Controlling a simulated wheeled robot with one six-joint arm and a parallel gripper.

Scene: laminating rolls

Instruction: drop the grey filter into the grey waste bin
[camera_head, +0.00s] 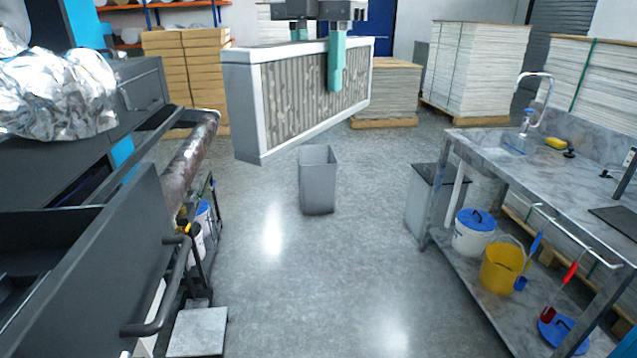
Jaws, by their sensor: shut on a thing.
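The grey filter (300,98) is a flat rectangular panel with a light frame and a pleated, dirt-mottled face. It hangs in the air at upper middle in the head view. My gripper (320,62) is above it, with its teal fingers closed over the filter's top edge, one finger in front of the pleated face. The grey waste bin (318,188) stands upright on the floor, open at the top. In the picture it is just below the filter's lower edge. The inside bottom of the bin is hidden.
At left stands a dark machine (85,250) with a roller (192,160) and a handrail. At right is a marble-topped sink bench (540,170) with buckets (473,232) on its shelf. A grey box (425,205) stands beside the bench. The floor (290,290) in front is clear.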

